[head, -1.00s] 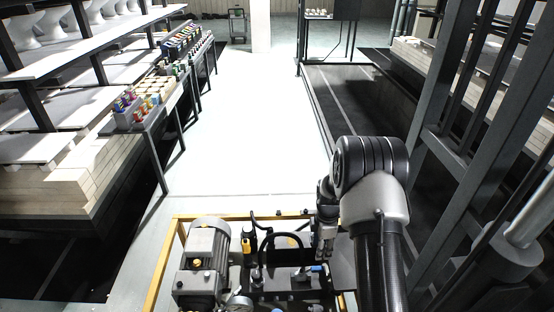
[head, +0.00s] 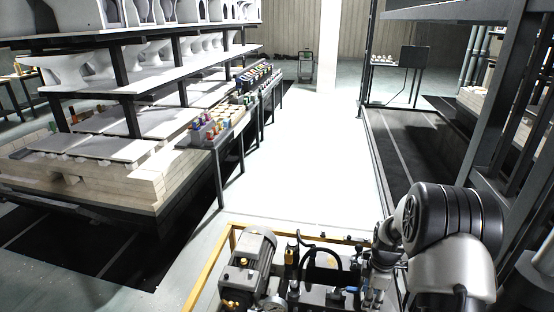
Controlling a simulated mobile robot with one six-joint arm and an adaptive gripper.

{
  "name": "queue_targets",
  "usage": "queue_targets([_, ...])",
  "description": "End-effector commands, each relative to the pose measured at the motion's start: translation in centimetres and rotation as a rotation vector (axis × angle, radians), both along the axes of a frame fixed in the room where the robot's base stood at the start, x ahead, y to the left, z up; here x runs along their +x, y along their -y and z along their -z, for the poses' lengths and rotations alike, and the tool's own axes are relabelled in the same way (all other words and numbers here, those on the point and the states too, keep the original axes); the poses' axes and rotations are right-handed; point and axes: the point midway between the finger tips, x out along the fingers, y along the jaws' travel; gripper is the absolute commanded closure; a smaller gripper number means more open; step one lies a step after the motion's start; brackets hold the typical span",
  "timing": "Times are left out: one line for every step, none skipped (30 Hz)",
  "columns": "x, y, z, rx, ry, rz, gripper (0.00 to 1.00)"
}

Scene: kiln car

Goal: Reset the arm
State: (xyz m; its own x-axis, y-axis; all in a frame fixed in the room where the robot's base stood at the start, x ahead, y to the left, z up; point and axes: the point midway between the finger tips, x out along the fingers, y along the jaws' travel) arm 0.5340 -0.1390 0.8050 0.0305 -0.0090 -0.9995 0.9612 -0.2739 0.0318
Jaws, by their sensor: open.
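My arm comes in at the lower right of the head view, with a black ribbed joint and a silver link. My gripper (head: 372,292) hangs downward on the left side of that joint, beside and partly over a machine unit with a yellow frame (head: 212,270). It is small and dark in the picture. I see nothing held in it. Its fingertips are close to the bottom edge and hard to make out against the dark parts behind.
The unit carries a grey motor (head: 247,262). A kiln car with shelves of white ware (head: 150,75) stands at left. A narrow table (head: 215,140) holds small coloured items. Dark steel posts (head: 500,110) rise at right. The pale floor (head: 310,150) between is clear.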

Motion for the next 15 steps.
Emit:
queue_targets([-0.1,-0.4,-1.4,-0.002,0.009,0.023,0.59])
queue_targets([-0.1,-0.6,-2.2,-0.002,0.015,0.040,0.59])
queue_targets([-0.2,-0.8,-3.3,-0.002,0.022,0.063,0.59])
queue_targets([-0.3,-1.1,-4.2,-0.003,0.027,0.081,0.59])
queue_targets([-0.5,-1.3,-5.1,-0.003,0.032,0.099,0.59])
queue_targets([-0.7,-1.7,-6.3,-0.002,0.041,0.125,0.59])
queue_targets([-0.9,-2.0,-7.3,-0.002,0.047,0.146,0.59])
queue_targets([-1.1,-2.3,-8.3,-0.002,0.056,0.169,0.59])
queue_targets([-1.5,-2.7,-9.8,-0.001,0.066,0.202,0.59])
queue_targets([-1.8,-3.1,-11.0,0.001,0.075,0.228,0.59])
queue_targets([-2.3,-3.5,-12.3,0.002,0.085,0.257,0.59])
queue_targets([-3.0,-4.1,-14.1,0.006,0.099,0.301,0.59])
queue_targets([-3.6,-4.6,-15.5,0.010,0.111,0.335,0.59])
queue_targets([-4.3,-5.1,-16.9,0.014,0.123,0.372,0.59])
queue_targets([-5.4,-5.8,-18.7,0.019,0.138,0.420,0.59])
